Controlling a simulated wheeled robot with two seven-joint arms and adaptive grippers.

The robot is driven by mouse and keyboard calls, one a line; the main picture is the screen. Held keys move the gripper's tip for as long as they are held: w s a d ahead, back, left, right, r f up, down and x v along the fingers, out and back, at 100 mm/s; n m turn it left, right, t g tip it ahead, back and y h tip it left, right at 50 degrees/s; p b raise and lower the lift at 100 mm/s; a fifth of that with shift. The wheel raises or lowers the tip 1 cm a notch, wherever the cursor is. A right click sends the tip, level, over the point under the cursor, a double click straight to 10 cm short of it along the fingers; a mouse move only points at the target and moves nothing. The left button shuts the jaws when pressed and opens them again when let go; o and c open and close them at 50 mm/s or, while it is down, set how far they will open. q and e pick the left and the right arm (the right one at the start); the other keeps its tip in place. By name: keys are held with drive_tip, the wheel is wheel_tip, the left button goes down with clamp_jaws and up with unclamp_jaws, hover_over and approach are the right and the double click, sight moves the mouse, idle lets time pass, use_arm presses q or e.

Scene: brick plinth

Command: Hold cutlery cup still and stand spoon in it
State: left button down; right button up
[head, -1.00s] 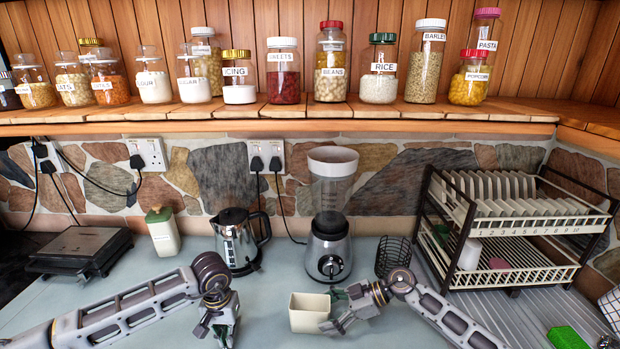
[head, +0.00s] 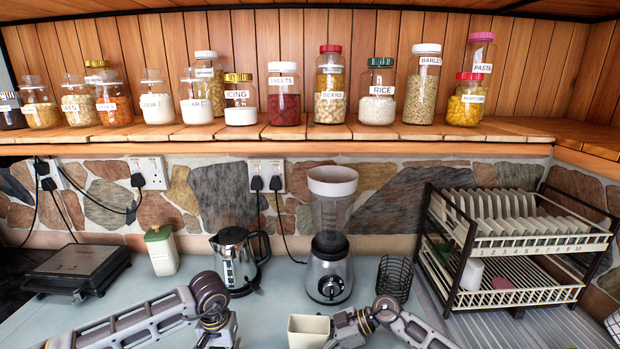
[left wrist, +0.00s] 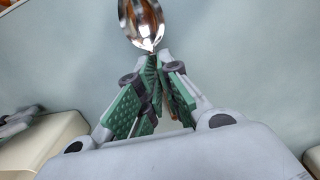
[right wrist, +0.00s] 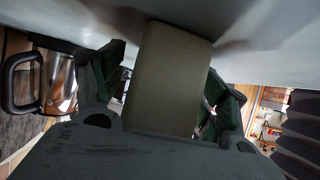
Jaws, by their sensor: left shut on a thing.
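The cream cutlery cup (head: 308,332) stands on the counter at the bottom centre of the head view, partly cut off by the frame edge. In the right wrist view the cup (right wrist: 168,80) is between the fingers of my right gripper (right wrist: 160,85). They straddle it with a gap visible at the left finger, so the gripper looks open. My left gripper (left wrist: 152,78) is shut on the metal spoon (left wrist: 143,22). The spoon's bowl points out beyond the fingertips, and its handle is mostly hidden between them. In the head view my left gripper (head: 222,338) is left of the cup.
A blender (head: 329,265) stands behind the cup, with a metal kettle (head: 236,262) to its left. A black wire basket (head: 395,278) and a dish rack (head: 510,245) are to the right. The counter between my grippers looks clear.

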drive_tip(key=c, duration=0.6)
use_arm(q)
drive_tip(key=shift+w, duration=0.1)
